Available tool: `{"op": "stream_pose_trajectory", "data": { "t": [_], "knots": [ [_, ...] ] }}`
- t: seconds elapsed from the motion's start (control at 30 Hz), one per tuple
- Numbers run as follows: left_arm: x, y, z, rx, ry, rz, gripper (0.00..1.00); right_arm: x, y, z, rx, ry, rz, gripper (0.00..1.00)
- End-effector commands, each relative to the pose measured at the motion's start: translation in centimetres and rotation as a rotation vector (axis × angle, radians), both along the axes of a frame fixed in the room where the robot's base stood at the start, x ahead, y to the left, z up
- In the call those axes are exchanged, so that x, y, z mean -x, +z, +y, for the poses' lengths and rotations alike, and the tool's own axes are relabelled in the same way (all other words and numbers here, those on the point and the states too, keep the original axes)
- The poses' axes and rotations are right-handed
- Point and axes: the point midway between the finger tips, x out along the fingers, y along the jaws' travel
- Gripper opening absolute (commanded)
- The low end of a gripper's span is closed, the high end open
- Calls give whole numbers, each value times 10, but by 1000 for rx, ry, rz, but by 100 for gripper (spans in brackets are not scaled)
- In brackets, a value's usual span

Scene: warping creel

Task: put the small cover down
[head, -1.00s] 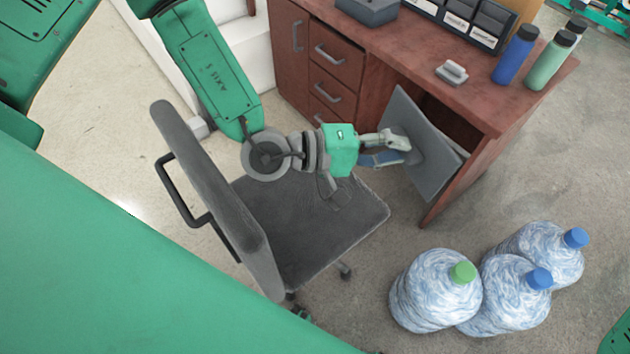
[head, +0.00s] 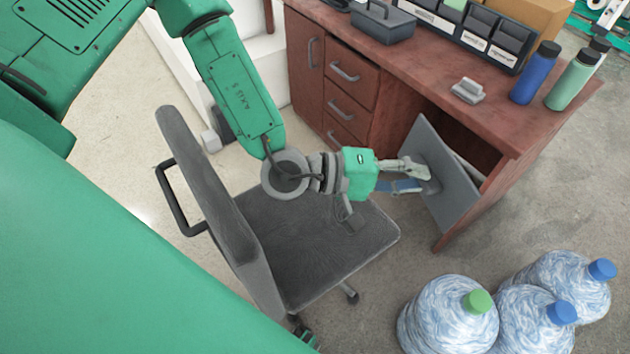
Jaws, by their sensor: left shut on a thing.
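The small cover (head: 453,189) is a flat grey square panel, held tilted in front of the desk's open knee space. My left gripper (head: 425,178) comes in from the left, above the chair seat, and is shut on the cover near its left side. The fingertips hide the exact grip point. My right gripper does not show.
The brown desk (head: 510,115) has drawers, a grey toolbox (head: 383,23), a small grey block (head: 467,91) and bottles (head: 535,72) on top. A grey office chair (head: 330,250) stands below my left arm. Large water bottles (head: 448,318) stand on the floor at lower right.

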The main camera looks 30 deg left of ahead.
Motion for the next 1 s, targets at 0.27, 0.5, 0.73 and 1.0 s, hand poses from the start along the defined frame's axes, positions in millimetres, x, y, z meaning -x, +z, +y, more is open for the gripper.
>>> {"op": "stream_pose_trajectory", "data": {
  "t": [0.27,0.5,0.73,1.0],
  "knots": [
    [31,-32,-26,-49,-243,37,0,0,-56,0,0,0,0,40],
    [83,-62,-44,-169,-548,108,0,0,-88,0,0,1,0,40],
    [112,-100,-29,-297,-715,161,0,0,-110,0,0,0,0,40],
    [121,-140,4,-429,-800,207,0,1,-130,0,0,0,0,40]
  ]
}}
